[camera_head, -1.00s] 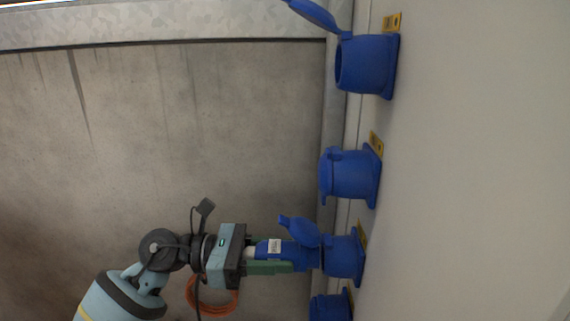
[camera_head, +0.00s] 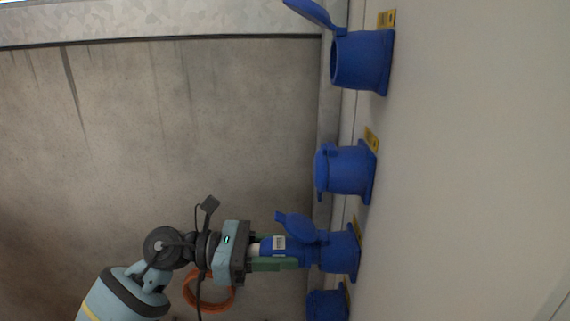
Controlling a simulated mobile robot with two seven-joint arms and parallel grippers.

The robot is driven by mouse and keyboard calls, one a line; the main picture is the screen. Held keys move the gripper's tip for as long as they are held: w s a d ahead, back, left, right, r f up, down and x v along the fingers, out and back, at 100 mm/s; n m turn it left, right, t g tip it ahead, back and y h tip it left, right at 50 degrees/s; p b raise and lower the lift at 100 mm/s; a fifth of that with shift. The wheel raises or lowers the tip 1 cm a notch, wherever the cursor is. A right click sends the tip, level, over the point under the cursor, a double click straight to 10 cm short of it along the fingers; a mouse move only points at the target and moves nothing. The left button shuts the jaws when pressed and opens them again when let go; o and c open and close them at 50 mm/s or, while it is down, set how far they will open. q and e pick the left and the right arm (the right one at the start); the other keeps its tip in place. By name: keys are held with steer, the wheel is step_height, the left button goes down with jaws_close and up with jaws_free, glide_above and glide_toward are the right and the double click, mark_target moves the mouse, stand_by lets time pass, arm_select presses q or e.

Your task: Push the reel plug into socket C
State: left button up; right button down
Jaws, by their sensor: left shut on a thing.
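My left gripper (camera_head: 268,256) is shut on the blue reel plug (camera_head: 283,247), which carries a small white label. The plug points right, and its front end meets the mouth of a blue socket (camera_head: 341,252) on the pale panel. That socket's lid (camera_head: 299,228) stands open above the plug. I cannot tell how deep the plug sits in the socket. The sockets' yellow tags are too small to read, so I cannot tell which is socket C. My right gripper is not in view.
Above are a blue socket with its lid shut (camera_head: 345,170) and an open-lidded blue socket (camera_head: 361,61). Another blue socket (camera_head: 326,304) is close below. An orange cable coil (camera_head: 207,290) hangs under my left wrist. The grey wall area (camera_head: 190,120) at left is clear.

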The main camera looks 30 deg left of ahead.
mark_target(251, 253)
arm_select(q)
steer(key=shift+w+d, duration=0.3)
steer(key=shift+d, duration=0.3)
steer(key=o, duration=1.1)
steer(key=shift+o, duration=0.2)
steer(key=b+v, duration=0.1)
steer(key=v, duration=0.5)
steer(key=shift+s+f+b, duration=0.1)
steer(key=shift+s+b, duration=0.1)
steer(key=shift+b, duration=0.1)
steer(key=shift+s+a+r, duration=0.25)
steer(key=shift+s+a, duration=0.2)
steer(key=shift+a, duration=0.15)
